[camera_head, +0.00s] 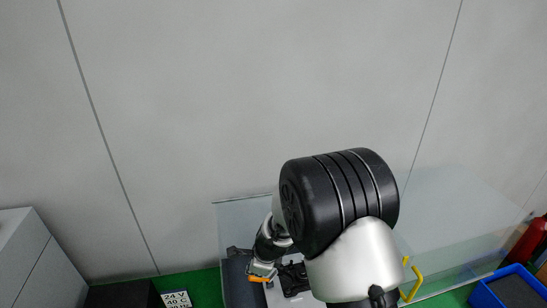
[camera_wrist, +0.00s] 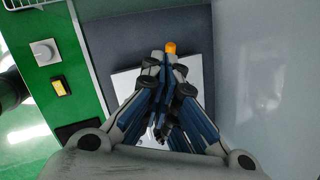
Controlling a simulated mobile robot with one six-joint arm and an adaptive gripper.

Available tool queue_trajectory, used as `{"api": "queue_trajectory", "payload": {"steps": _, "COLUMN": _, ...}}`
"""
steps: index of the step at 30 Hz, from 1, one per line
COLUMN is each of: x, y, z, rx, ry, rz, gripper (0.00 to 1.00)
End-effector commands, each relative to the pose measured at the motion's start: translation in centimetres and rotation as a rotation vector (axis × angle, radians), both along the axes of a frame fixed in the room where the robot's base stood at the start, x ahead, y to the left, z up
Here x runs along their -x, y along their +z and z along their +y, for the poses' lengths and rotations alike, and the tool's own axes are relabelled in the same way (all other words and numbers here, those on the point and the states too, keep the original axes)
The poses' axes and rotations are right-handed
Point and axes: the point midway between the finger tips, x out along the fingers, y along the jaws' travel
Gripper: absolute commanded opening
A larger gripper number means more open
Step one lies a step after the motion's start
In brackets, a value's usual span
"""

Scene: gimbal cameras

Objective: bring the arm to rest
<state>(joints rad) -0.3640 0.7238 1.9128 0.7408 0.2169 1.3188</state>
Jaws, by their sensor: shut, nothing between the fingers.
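My gripper (camera_wrist: 168,62) shows in the wrist view with its fingers drawn together and nothing between them. A small orange piece (camera_wrist: 170,47) shows just beyond the fingertips; I cannot tell what it belongs to. A white flat patch (camera_wrist: 128,84) lies behind the fingers on a dark grey surface (camera_wrist: 165,32), partly hidden by them. In the head view my arm fills the lower middle, its black joint covering much of what lies behind, and I cannot make out the fingers there.
In the head view a clear pane (camera_head: 445,215) stands behind my arm. A blue tray (camera_head: 490,293) is at lower right, a grey cabinet (camera_head: 35,265) at left.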

Motion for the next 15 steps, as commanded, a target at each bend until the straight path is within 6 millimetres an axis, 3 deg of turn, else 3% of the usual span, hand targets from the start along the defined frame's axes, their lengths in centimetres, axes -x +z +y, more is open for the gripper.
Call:
{"api": "queue_trajectory", "payload": {"steps": 4, "x": 0.1, "y": 1.6, "z": -0.8, "rx": 0.008, "ry": 0.08, "rz": -0.037, "gripper": 0.0}}
{"api": "queue_trajectory", "payload": {"steps": 8, "x": 1.3, "y": 4.7, "z": -2.7, "rx": 0.041, "ry": 0.261, "rz": -0.11, "gripper": 0.0}}
{"api": "queue_trajectory", "payload": {"steps": 15, "x": 6.9, "y": 9.4, "z": -8.2, "rx": 0.183, "ry": 0.667, "rz": -0.255, "gripper": 0.0}}
